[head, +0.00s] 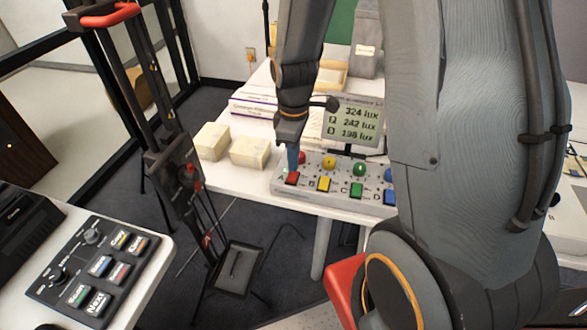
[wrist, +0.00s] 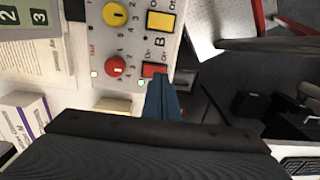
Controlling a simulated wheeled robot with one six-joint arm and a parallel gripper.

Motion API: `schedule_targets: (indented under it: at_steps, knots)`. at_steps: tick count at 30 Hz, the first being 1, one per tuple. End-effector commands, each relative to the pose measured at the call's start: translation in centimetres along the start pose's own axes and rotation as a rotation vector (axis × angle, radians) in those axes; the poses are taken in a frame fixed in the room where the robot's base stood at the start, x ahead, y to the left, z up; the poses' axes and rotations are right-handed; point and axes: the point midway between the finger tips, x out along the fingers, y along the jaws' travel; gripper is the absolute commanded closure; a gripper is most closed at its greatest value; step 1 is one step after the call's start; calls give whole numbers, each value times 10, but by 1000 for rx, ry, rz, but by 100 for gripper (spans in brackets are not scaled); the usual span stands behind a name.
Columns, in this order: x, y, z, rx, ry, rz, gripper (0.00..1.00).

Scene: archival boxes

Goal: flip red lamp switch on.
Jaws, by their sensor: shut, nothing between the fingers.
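The lamp control box (head: 312,195) stands at the table's front edge, with coloured knobs above a row of coloured switches. The red switch (head: 292,178) is at its left end, below the red knob (head: 301,157). My gripper (head: 293,168) is shut and empty, its blue fingers pointing down at the red switch. In the wrist view the fingertips (wrist: 158,80) overlap the edge of the red switch (wrist: 152,70); I cannot tell whether they touch. The red knob (wrist: 115,66) shows beside it. A small pale-green light (wrist: 141,82) shows next to the switch.
The yellow switch (head: 323,184) is close on the right. A lux display (head: 354,124) stands behind the box. Cream boxes (head: 250,152) lie to the left. A black button panel (head: 93,268) is on the nearer table.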

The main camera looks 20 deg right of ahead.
Motion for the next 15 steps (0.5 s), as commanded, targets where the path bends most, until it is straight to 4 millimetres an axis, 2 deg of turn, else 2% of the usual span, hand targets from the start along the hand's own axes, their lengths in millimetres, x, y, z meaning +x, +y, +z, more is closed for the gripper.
schedule_targets:
  at_steps: [7,15]
  knots:
    - [28,-1,0,0,-2,-2,100]
    - [39,0,0,0,-1,-1,100]
